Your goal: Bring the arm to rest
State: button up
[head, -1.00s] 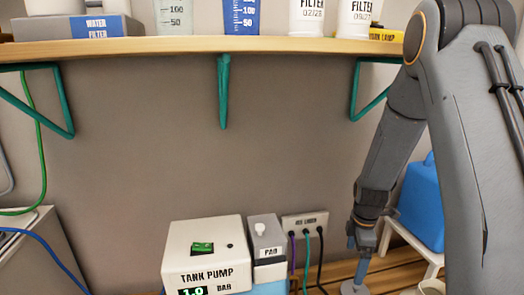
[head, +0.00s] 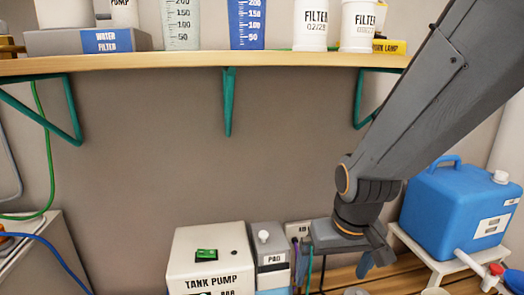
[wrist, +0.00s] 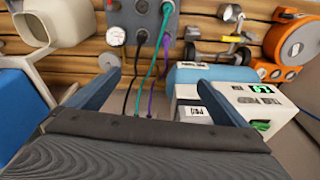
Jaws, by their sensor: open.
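My gripper (wrist: 165,95) shows in the wrist view with its two blue fingers spread wide apart. It is open, and nothing is between the fingers. In the head view my gripper (head: 370,262) hangs at the end of my arm at the lower right, in front of the wall and left of a blue jug. Only part of the fingers shows there.
A tank pump box (head: 208,258) and a grey PAD box (head: 269,246) stand left of my gripper. The blue jug (head: 458,215) sits on a white stand (head: 440,262) at right. A wooden shelf (head: 180,60) with bottles runs above. Cables hang from a wall socket panel (wrist: 150,12).

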jog(key=s+a+r+n+g+y+p, duration=0.15)
jog(key=s+a+r+n+p, duration=0.45)
jog(key=s+a+r, duration=0.95)
jog(key=d+r+m+p, duration=0.2)
jog(key=d+r+p, duration=0.4)
jog(key=r+p, duration=0.3)
jog(key=d+r+m+h+p, duration=0.1)
jog(key=d+r+m+p, duration=0.2)
jog(key=d+r+p, duration=0.4)
jog(key=s+d+r+m+h+p, duration=0.1)
jog(key=d+r+p, duration=0.6)
jog(key=p, duration=1.5)
notch_tip(320, 180, up, 4)
jog(key=shift+r+m+g, duration=0.1)
jog(key=shift+m+g, duration=0.35)
jog(key=shift+m, duration=0.25)
jog(key=shift+s, duration=0.1)
